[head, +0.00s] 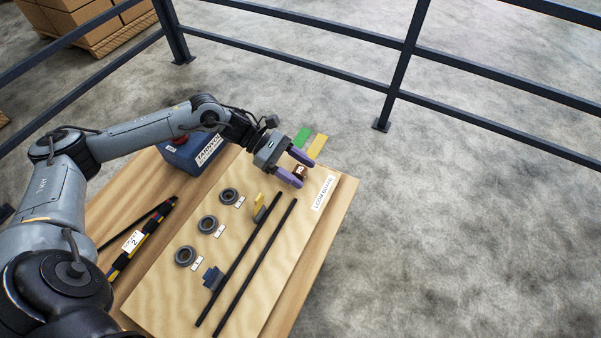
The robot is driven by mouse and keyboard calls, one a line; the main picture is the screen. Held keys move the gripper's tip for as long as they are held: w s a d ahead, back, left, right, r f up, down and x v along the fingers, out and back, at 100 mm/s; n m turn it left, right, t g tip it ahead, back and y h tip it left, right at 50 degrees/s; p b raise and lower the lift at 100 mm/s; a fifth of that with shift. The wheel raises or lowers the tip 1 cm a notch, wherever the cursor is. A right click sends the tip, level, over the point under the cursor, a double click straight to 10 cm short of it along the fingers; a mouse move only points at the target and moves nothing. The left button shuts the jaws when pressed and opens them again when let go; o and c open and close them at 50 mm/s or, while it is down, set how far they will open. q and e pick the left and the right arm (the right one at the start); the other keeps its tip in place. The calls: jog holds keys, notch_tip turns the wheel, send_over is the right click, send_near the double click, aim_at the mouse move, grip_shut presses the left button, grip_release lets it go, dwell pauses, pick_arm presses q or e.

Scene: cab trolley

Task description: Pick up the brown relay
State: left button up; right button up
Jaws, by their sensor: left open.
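The brown relay (300,171) is a small brown block with a pale mark on it, at the far end of the wooden board (270,292) in the head view. My left gripper (298,171) has purple fingers, which are open and pointing toward the right of the picture. The relay shows between or just behind the two fingertips. I cannot tell whether the fingers touch it. My right gripper is not in view.
A blue box (190,153) stands under my left arm.

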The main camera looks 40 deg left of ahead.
pick_arm(q)
jog(key=shift+w+d, duration=0.1)
jog(key=shift+d, duration=0.1)
jog(key=shift+c, duration=0.2)
jog(key=c, duration=1)
